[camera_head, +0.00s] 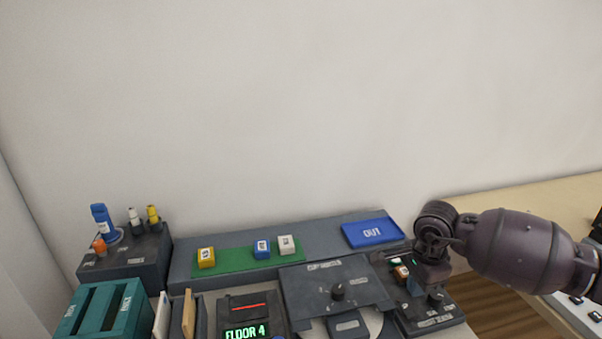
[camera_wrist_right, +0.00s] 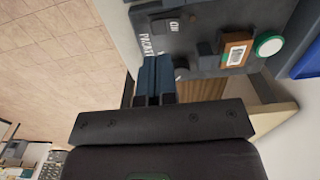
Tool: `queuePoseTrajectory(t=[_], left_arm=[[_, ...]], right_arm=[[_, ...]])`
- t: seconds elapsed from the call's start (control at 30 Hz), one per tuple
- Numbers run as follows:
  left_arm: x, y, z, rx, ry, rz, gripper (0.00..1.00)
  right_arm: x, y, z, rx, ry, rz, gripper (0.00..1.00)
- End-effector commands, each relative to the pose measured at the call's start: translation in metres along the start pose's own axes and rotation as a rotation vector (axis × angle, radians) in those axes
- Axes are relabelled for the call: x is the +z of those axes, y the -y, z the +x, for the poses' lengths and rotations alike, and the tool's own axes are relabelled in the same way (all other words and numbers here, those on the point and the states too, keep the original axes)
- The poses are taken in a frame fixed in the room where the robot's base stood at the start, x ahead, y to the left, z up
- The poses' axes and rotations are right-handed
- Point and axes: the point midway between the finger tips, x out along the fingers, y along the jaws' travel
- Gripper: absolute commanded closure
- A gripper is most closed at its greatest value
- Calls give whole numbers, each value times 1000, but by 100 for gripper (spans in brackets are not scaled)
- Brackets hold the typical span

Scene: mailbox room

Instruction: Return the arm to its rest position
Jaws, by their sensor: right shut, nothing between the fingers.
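My right arm comes in from the right in the head view, and its right gripper (camera_head: 414,286) hangs low over the right end of the dark console. In the right wrist view the two blue-grey fingers (camera_wrist_right: 155,78) lie together, shut with nothing between them. They are close to a dark labelled panel (camera_wrist_right: 190,35) with a knob. An orange-brown block with a white label (camera_wrist_right: 236,50) is near the fingers and apart from them. My left gripper does not show.
A blue OUT tray (camera_head: 372,233) lies behind the gripper. A green strip (camera_head: 230,260) holds yellow, blue and white blocks. A teal rack (camera_head: 105,308) and a pen holder (camera_head: 125,263) stand at left. Wooden surface (camera_head: 535,205) lies right.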

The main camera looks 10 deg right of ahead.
Motion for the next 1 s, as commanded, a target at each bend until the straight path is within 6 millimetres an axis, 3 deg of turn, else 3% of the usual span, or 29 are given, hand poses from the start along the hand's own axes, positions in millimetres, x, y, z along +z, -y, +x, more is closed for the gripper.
queuePoseTrajectory(t=[0.13, 0.27, 0.4, 0.53, 0.63, 0.77, 0.87, 1.0], left_arm=[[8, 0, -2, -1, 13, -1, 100], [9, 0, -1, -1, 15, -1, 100], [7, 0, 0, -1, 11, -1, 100], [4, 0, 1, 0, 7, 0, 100], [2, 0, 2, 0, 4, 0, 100], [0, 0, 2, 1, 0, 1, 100], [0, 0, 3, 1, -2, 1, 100], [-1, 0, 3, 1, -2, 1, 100]], right_arm=[[45, -10, 14, -14, 194, 23, 100], [108, -22, 17, -28, 500, 103, 100], [168, -34, 1, -22, 847, 249, 100], [206, -40, -26, 1, 1157, 428, 100], [222, -40, -50, 32, 1383, 595, 100], [224, -37, -78, 82, 1655, 846, 100], [214, -32, -95, 127, 1844, 1062, 100], [185, -27, -105, 201, 2076, 1400, 100]])
